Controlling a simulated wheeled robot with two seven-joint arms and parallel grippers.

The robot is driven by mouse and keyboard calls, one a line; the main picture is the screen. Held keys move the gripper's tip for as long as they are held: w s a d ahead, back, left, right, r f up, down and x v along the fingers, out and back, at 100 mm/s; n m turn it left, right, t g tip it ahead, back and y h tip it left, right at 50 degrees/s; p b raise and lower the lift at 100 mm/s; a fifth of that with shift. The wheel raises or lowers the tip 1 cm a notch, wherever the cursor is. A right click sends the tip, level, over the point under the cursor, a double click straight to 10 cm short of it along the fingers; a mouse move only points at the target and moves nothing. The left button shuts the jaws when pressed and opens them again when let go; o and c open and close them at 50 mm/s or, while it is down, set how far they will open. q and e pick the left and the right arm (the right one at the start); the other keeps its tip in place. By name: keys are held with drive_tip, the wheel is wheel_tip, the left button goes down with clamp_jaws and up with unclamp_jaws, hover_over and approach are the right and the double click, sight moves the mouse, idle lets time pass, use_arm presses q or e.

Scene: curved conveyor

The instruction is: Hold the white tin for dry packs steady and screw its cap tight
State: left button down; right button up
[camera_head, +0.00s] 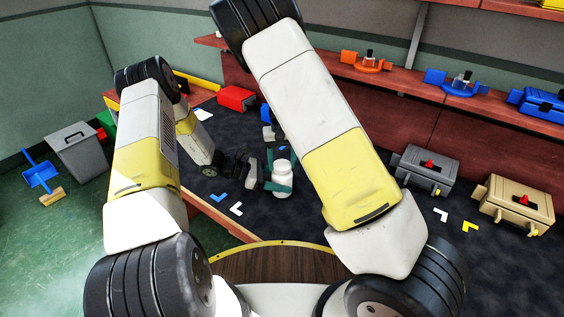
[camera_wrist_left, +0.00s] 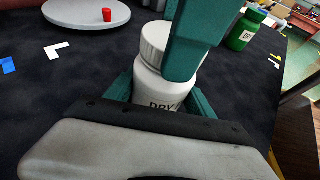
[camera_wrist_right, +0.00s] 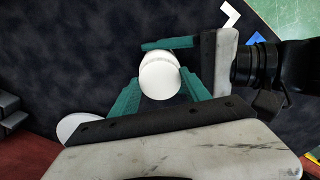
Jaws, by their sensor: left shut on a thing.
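The white tin (camera_head: 283,181) stands upright on the dark surface; its white cap (camera_wrist_left: 155,42) sits on top, and part of its "DRY" label shows in the left wrist view. How tightly the cap sits cannot be told. My left gripper (camera_head: 276,187) is shut around the tin's body (camera_wrist_left: 152,90) from the side. My right gripper (camera_wrist_right: 160,88) is above, its teal fingers spread on either side of the cap, with a small gap showing at the left finger. In the left wrist view one right finger (camera_wrist_left: 200,38) hides part of the cap.
A green jar (camera_wrist_left: 244,30) stands beyond the tin. A white round disc (camera_wrist_left: 85,12) bears a small red thing (camera_wrist_left: 107,14). White and blue L-shaped marks (camera_head: 236,209) lie flat nearby. Grey (camera_head: 423,170) and tan (camera_head: 516,203) boxes stand at the right.

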drive_tip(key=shift+c, duration=0.9)
drive_tip(key=o, duration=1.6)
wheel_tip(320, 180, up, 12)
use_arm(q)
drive_tip(key=shift+c, duration=1.3)
unclamp_jaws()
drive_tip(key=shift+a, duration=0.1)
